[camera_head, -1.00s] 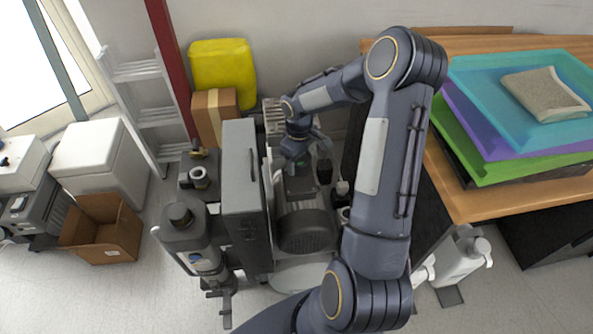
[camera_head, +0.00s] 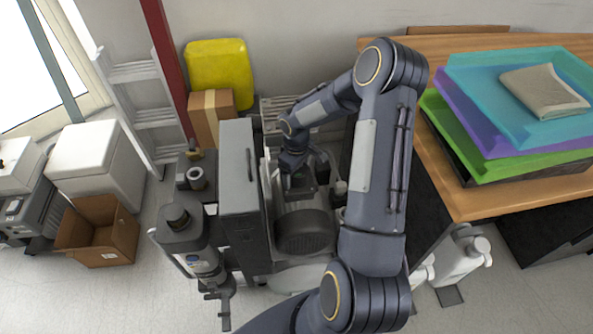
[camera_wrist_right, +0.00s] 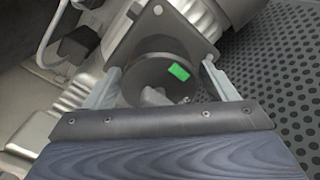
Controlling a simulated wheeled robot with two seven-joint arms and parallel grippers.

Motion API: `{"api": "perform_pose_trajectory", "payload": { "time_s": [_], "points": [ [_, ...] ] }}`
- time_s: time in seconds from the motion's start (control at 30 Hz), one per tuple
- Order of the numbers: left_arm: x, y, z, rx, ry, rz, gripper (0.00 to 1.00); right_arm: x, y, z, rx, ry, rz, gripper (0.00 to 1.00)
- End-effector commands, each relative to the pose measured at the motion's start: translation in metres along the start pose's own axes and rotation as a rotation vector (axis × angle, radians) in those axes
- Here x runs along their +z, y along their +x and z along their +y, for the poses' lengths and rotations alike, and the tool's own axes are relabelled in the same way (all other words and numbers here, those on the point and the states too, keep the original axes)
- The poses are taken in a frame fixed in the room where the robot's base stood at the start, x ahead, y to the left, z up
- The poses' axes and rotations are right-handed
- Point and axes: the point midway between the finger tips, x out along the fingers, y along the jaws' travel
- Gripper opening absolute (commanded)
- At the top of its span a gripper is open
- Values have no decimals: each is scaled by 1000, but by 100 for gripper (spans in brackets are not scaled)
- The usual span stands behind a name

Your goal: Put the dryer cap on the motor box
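In the right wrist view, a dark round cap-like part (camera_wrist_right: 155,76) with a green label and a metal elbow fitting sits over a dark square plate (camera_wrist_right: 160,22); I take these for the dryer cap and the motor box's top, but cannot be sure. My right gripper (camera_wrist_right: 160,72) has its fingers spread wide, one on each side of the round part. Whether they touch it is unclear. In the head view, my right gripper (camera_head: 297,182) reaches down into the compressor, right of a tall grey cabinet (camera_head: 239,185); its fingertips are largely hidden. My left gripper is not in view.
A ribbed dark motor cover (camera_head: 304,232) lies just in front of the right gripper. A wooden table (camera_head: 462,202) with stacked trays stands at right. A grey canister (camera_head: 182,229) stands left of the cabinet. A cardboard box (camera_head: 112,252) lies on the floor.

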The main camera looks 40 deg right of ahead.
Motion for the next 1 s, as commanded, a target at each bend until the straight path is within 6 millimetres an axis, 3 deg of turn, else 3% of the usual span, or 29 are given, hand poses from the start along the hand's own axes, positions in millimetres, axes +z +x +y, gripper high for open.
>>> {"api": "perform_pose_trajectory", "payload": {
  "time_s": [0.4,0.8,1.0],
  "points": [
    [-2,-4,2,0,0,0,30,0,-10,1,2,1,1,81],
    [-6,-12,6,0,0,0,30,-1,-92,0,3,1,4,81],
    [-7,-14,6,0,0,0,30,0,-117,0,1,0,1,81]
  ]
}}
